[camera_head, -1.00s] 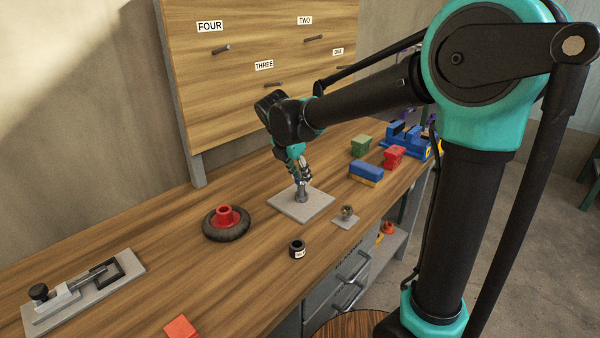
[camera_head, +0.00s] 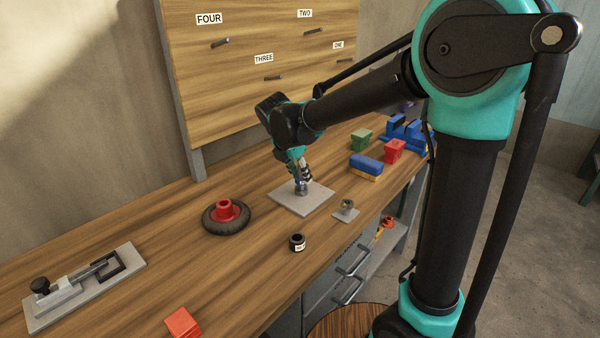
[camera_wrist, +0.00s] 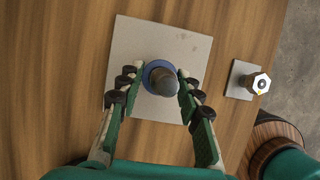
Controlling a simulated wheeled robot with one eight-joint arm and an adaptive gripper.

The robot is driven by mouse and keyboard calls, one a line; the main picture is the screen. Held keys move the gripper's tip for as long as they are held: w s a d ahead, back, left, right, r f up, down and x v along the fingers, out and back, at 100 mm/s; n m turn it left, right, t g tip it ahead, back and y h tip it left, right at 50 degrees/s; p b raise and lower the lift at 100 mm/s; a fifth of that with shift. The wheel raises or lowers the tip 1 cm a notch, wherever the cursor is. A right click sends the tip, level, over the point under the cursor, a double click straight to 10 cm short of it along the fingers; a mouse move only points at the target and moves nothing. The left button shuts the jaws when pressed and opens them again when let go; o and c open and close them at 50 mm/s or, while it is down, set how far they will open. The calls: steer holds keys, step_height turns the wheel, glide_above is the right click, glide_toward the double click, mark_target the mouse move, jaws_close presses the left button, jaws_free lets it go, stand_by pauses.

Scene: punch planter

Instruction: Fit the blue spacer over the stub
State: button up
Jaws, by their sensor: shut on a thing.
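The blue spacer (camera_wrist: 159,65) is a ring between my fingertips in the wrist view. My gripper (camera_wrist: 161,82) is shut on it, with one finger on each side. The grey stub (camera_wrist: 166,83) has a rounded top and shows through the ring, so the spacer is around it. The stub stands upright on a square grey plate (camera_wrist: 140,42). In the head view, my gripper (camera_head: 301,184) is low over the plate (camera_head: 288,203) and hides most of the stub and spacer. How far down the spacer sits, and whether it touches the plate, I cannot tell.
A small plate with a hex-topped post (camera_head: 347,206) is close by on the right. A black-tyred wheel with a red hub (camera_head: 226,215) and a black cup (camera_head: 297,243) are nearby. Coloured blocks (camera_head: 367,167) lie behind right. A clamp fixture (camera_head: 85,287) is far left.

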steer(key=shift+f, duration=1)
steer(key=o, duration=1.3)
steer(key=v, duration=1.2)
steer(key=shift+f, duration=0.1)
